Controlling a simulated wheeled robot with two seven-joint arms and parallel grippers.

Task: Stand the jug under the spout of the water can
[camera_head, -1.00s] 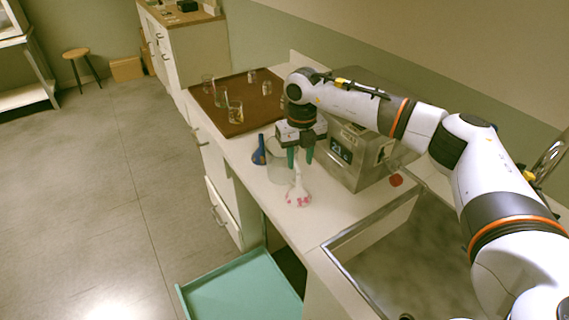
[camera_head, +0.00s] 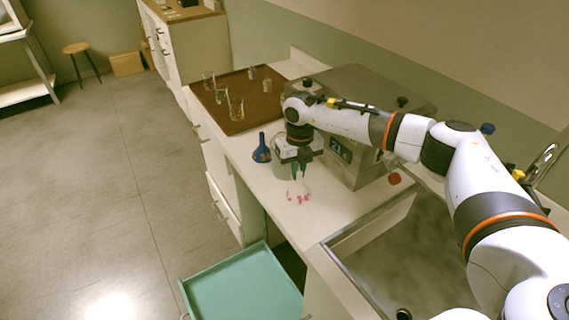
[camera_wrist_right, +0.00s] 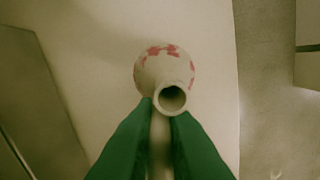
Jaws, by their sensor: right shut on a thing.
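The jug is a pale vessel with a pink pattern (camera_head: 303,197), on the counter in front of the steel box. In the right wrist view, its round mouth and patterned body (camera_wrist_right: 165,68) show from above. My right gripper (camera_head: 298,173) points down at it, its green fingers (camera_wrist_right: 161,108) shut on its slim upper part beside the mouth. The jug looks upright; whether its base touches the counter is hard to tell. A blue cap (camera_head: 488,128) shows behind my right arm, perhaps on the water can. No spout is clearly visible. My left gripper is not in view.
A steel box with a display (camera_head: 352,158) stands right of the gripper. A clear glass vessel (camera_head: 281,168) and blue flask (camera_head: 262,150) stand close to its left. A brown tray (camera_head: 213,108) holds several glasses. A sink (camera_head: 400,250) is nearer me, right.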

